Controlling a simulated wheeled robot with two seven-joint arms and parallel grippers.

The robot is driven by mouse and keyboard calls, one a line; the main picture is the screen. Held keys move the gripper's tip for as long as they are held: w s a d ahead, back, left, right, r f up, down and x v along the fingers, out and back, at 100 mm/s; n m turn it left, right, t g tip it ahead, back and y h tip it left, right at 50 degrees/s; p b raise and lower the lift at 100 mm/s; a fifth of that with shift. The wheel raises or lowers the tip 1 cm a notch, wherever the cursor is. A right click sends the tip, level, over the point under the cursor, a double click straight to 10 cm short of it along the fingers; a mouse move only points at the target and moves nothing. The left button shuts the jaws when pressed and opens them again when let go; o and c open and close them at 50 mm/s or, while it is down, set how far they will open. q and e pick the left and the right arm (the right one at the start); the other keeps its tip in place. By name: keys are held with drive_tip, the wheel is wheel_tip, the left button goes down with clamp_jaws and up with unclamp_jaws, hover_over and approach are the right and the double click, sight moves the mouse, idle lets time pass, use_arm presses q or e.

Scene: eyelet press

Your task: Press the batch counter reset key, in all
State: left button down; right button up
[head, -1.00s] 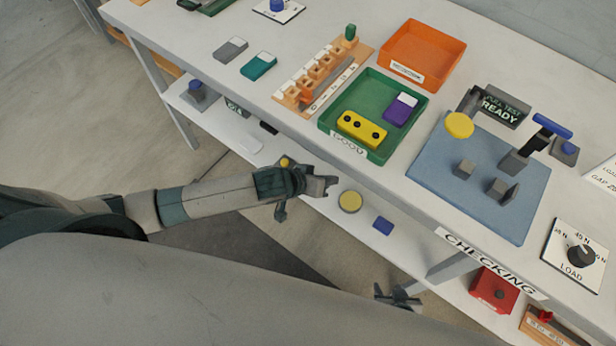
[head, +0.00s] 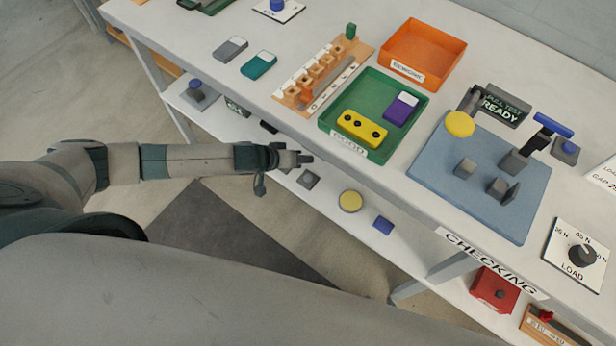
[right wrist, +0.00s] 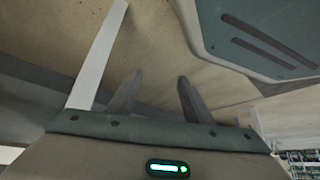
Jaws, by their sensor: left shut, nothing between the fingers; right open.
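I cannot tell for certain which part is the batch counter reset key. A grey block with a blue button (head: 196,88) stands on the lower shelf at the left. A small dark box with pale markings (head: 236,106), too small to read, is to its right, partly hidden. My left gripper (head: 309,158) is shut and empty, in front of the table's front edge and over the lower shelf, below the green tray. My right gripper (right wrist: 157,92) is open and empty in the right wrist view, with a plain tan surface behind it. It is out of the head view.
The green tray (head: 325,122) holds a yellow and a purple part. An orange tray (head: 440,80) and a blue checking mat (head: 440,195) are also on the table. A grey block (head: 308,179), a yellow disc (head: 350,201) and a blue block (head: 383,225) sit on the lower shelf.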

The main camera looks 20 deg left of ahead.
sight(305, 180)
use_arm(q)
wheel_tip(305, 180, down, 4)
drive_tip(key=b, duration=0.3)
drive_tip(key=shift+r, duration=0.2)
wheel_tip(305, 180, down, 3)
drive_tip(key=b, duration=0.3)
drive_tip(key=shift+f, duration=0.15)
drive_tip(key=shift+f+b, duration=0.6)
drive_tip(key=shift+f, duration=0.2)
use_arm(e)
drive_tip(key=s+d+f+g+h, duration=0.1)
drive_tip(key=s+d+f+g, duration=0.1)
drive_tip(key=d+f+g, duration=0.1)
drive_tip(key=shift+s+d+f+m+g, duration=0.25)
drive_tip(key=shift+d+g, duration=0.25)
drive_tip(key=shift+d, duration=0.55)
drive_tip(key=shift+r, duration=0.1)
use_arm(q)
drive_tip(key=shift+f, duration=0.1)
drive_tip(key=shift+f, duration=0.35)
